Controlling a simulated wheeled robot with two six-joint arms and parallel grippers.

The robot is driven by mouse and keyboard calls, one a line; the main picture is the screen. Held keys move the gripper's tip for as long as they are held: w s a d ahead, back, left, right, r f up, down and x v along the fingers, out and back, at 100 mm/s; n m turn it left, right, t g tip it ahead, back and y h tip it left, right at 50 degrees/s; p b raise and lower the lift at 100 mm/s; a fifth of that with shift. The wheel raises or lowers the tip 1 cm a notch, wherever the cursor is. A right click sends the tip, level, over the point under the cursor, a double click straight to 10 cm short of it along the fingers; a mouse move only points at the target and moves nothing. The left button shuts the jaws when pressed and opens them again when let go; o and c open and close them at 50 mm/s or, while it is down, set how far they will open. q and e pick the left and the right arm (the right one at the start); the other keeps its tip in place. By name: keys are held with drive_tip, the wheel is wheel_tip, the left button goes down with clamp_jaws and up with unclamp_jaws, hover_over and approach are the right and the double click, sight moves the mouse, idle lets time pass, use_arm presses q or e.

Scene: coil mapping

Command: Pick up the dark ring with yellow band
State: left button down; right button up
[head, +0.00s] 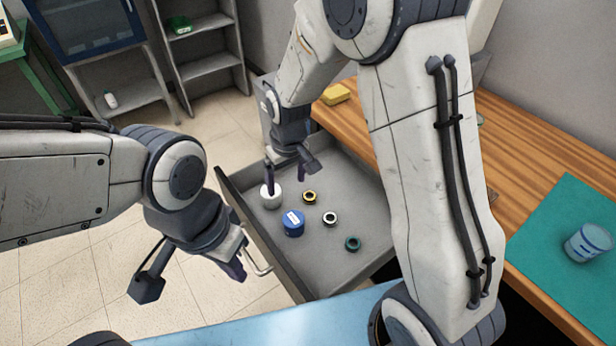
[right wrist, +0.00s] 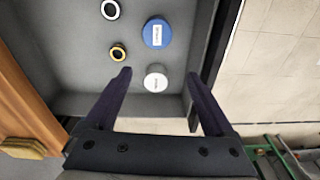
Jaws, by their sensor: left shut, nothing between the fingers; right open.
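The dark ring with yellow band (head: 309,202) lies in the open grey drawer (head: 345,255). It also shows in the right wrist view (right wrist: 118,60), ahead of the left-hand finger and apart from it. My right gripper (head: 286,176) is open and empty above the drawer, pointing down. In its wrist view (right wrist: 160,84), a white round container stands between and beyond the fingertips. My left gripper (head: 238,266) is shut and empty beside the drawer's front handle (head: 257,262); whether it touches the handle I cannot tell.
The drawer also holds a white container (head: 270,197), a blue labelled container (head: 293,226), a white-banded ring (head: 330,219) and a green ring (head: 352,244). A wooden desk (head: 520,160) borders the drawer, with a yellow block (head: 336,94) on it.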

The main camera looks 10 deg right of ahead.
drive_tip(key=m+p, duration=0.1)
drive_tip(key=p, duration=0.2)
approach(310, 193)
drive_tip(key=shift+s+a+f+m, duration=0.15)
drive_tip(key=shift+a+f, duration=0.05)
drive_tip(key=shift+f, duration=0.35)
drive_tip(key=shift+s+a+f+m, duration=0.15)
drive_tip(key=shift+a+f, duration=0.05)
drive_tip(key=shift+f, duration=0.35)
drive_tip(key=shift+w+f+p, duration=0.15)
drive_tip(key=shift+f+p, duration=0.65)
drive_tip(key=shift+f, duration=2.3)
use_arm(q)
wheel_tip(310, 193, up, 6)
drive_tip(key=shift+f, duration=0.1)
use_arm(e)
drive_tip(key=shift+c, duration=0.3)
clamp_jaws()
drive_tip(key=shift+r, duration=0.1)
